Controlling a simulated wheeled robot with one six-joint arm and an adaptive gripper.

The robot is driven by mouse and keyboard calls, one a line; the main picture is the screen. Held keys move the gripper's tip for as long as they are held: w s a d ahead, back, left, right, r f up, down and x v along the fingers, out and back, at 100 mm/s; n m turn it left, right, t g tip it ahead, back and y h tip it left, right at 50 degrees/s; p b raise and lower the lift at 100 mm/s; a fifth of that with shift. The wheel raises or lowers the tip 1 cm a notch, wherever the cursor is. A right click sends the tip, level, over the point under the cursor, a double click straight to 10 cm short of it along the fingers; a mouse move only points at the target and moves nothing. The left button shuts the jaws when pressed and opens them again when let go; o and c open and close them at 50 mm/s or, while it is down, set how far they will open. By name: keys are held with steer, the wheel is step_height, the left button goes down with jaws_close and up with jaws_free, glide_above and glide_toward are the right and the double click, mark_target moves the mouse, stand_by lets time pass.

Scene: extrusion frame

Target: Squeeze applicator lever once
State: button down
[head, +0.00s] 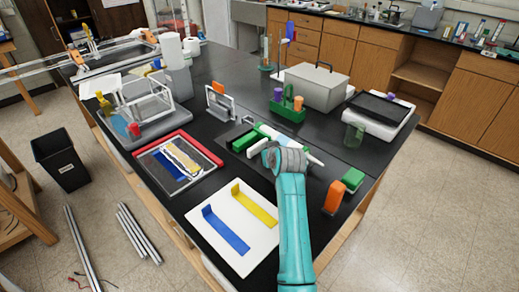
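A white and green elongated tool (307,154), which looks like the applicator, lies at a slant on the black bench. Its middle is behind the grey joint of my teal arm. I cannot make out its lever. My gripper's fingers do not show; they are hidden behind my arm or too small to tell. Whether anything touches the tool cannot be seen.
A green block (245,141) lies left of the tool. A white board (218,243) with blue and yellow strips is in front. A red-edged tray (211,155) lies left. An orange block (334,197) stands right. A grey case (311,87) stands behind.

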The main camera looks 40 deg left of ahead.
mark_target(259, 149)
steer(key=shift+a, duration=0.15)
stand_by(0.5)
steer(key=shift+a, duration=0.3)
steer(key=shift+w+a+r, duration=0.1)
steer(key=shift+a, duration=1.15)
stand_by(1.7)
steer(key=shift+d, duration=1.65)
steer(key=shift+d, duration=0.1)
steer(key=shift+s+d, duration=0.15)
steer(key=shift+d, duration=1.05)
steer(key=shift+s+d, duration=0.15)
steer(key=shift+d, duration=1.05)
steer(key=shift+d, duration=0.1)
